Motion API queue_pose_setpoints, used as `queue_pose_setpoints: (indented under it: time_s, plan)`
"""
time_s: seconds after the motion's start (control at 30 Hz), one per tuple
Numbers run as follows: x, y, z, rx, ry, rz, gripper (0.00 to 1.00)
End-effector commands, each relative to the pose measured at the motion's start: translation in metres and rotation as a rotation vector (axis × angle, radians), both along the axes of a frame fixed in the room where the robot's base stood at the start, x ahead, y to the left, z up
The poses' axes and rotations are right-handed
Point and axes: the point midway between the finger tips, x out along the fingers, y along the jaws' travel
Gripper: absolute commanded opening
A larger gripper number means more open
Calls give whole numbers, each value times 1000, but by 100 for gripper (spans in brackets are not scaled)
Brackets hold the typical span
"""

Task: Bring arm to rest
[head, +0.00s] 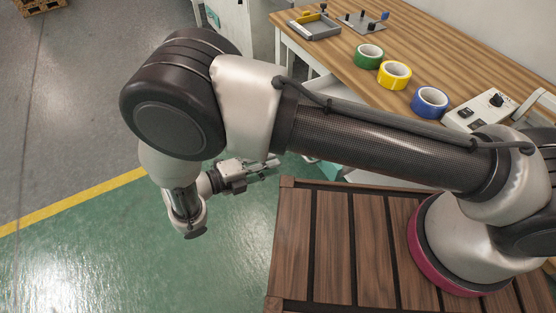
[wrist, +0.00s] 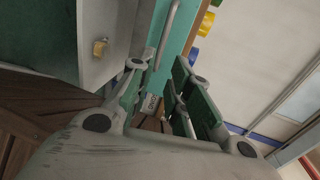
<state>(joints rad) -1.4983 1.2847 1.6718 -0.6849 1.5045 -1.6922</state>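My arm reaches across the head view from its red-ringed mount at the right and bends down at the left. My gripper (head: 268,167) hangs over the green floor, left of the table and away from the tapes. In the wrist view, my gripper (wrist: 158,88) has its fingers apart, with nothing between them. Green (head: 369,56), yellow (head: 394,75) and blue (head: 430,102) tape rolls stand in a row on the wooden table. Parts of the yellow roll (wrist: 207,22) and blue roll (wrist: 194,55) also show in the wrist view.
The wooden table (head: 455,50) also holds a grey tray-like fixture (head: 315,27), a small plate with knobs (head: 362,22) and a white control box (head: 482,110). A brown slatted platform (head: 290,240) lies below my arm. Open floor (head: 95,245) is at the left.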

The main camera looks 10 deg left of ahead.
Motion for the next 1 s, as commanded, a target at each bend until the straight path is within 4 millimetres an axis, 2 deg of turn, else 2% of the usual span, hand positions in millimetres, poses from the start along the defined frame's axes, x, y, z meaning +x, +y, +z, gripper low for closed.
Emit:
queue_pose_setpoints:
  time_s: [0.57,0.73,0.8,0.9,1.0]
  plan:
    - [-1,1,0,6,-10,-2,19]
    - [-2,0,-7,130,-131,-49,19]
    - [-7,-9,-14,206,-208,-101,19]
    - [-18,-35,-24,300,-328,-198,19]
    - [-29,-49,-10,428,-456,-322,19]
